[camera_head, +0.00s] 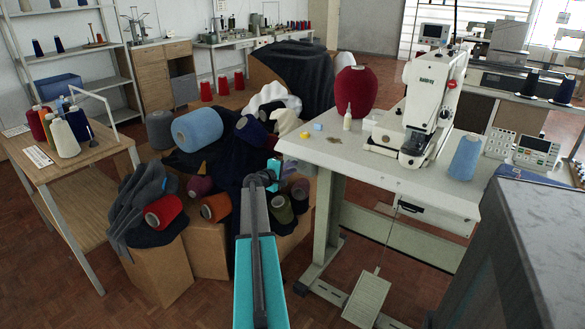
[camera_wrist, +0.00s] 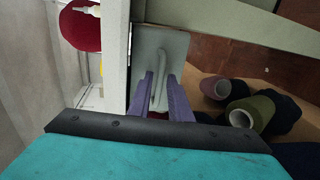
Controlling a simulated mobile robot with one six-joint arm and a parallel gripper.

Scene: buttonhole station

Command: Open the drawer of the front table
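The front table (camera_head: 380,165) has a white top carrying a sewing machine (camera_head: 425,100). My gripper (camera_head: 272,175) is beside the table's left end. In the wrist view, a grey panel (camera_wrist: 177,45) with a bar handle (camera_wrist: 161,62) is below the white table edge (camera_wrist: 115,60). The purple fingers of my gripper (camera_wrist: 160,82) are apart, one on each side of the bar. I cannot tell whether they touch it.
Cardboard boxes with yarn cones and dark cloth (camera_head: 205,235) crowd the left of my arm. A red cone (camera_head: 355,90) and a white bottle (camera_head: 347,120) stand on the table. A pedal (camera_head: 367,300) is below. A dark grey block (camera_head: 545,250) is at right.

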